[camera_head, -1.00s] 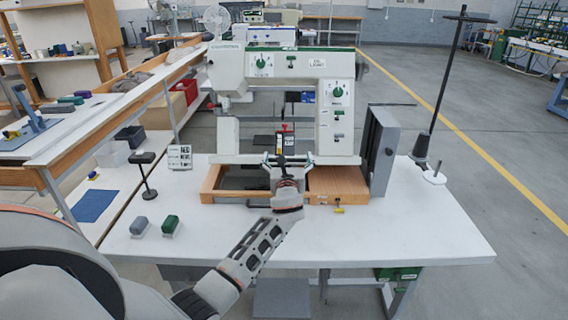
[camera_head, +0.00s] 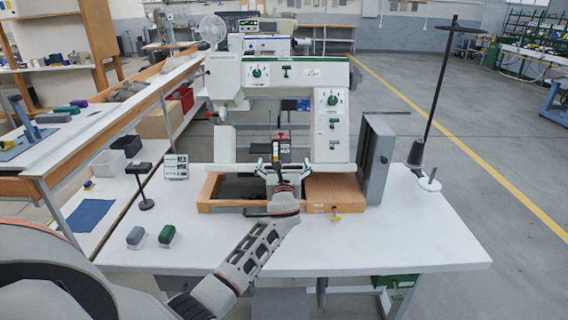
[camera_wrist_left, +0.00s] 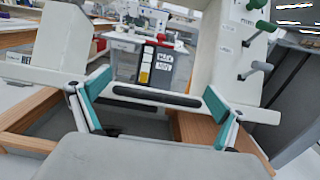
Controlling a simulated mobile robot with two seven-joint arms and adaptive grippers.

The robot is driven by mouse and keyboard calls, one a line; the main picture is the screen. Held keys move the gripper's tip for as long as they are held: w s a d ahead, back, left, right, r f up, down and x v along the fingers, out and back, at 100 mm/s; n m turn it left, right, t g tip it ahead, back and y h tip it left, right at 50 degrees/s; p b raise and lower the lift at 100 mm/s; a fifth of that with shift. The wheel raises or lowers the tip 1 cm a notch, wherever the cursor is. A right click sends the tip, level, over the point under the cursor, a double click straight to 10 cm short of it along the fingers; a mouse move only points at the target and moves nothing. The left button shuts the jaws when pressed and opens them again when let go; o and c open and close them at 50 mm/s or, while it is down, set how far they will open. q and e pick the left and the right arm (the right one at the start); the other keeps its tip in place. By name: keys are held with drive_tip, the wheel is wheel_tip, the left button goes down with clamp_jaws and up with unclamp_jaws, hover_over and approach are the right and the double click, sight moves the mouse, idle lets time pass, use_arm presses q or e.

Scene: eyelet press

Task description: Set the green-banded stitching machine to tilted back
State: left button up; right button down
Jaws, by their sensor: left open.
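The green-banded stitching machine (camera_head: 287,72) stands on the white table, a white arm with a green stripe and dials. Its pale bed (camera_head: 225,170) sits above the open cutout of the wooden frame (camera_head: 235,208), with a gap below it. How far the machine leans back is hard to judge. My left gripper (camera_head: 277,166) is in front of the bed's near edge. In the left wrist view, its teal fingers (camera_wrist_left: 157,100) are spread wide on either side of a dark slot or bar (camera_wrist_left: 155,96) in the bed edge. Contact is unclear. My right gripper is out of view.
A grey upright box (camera_head: 374,158) stands right of the machine, with a thread stand (camera_head: 430,120) beyond it. A small lamp-like stand (camera_head: 145,185), two small blocks (camera_head: 151,236) and a sign card (camera_head: 175,167) are on the left. The table's front right is clear.

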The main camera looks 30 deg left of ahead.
use_arm(q)
drive_tip(key=v, duration=1.2)
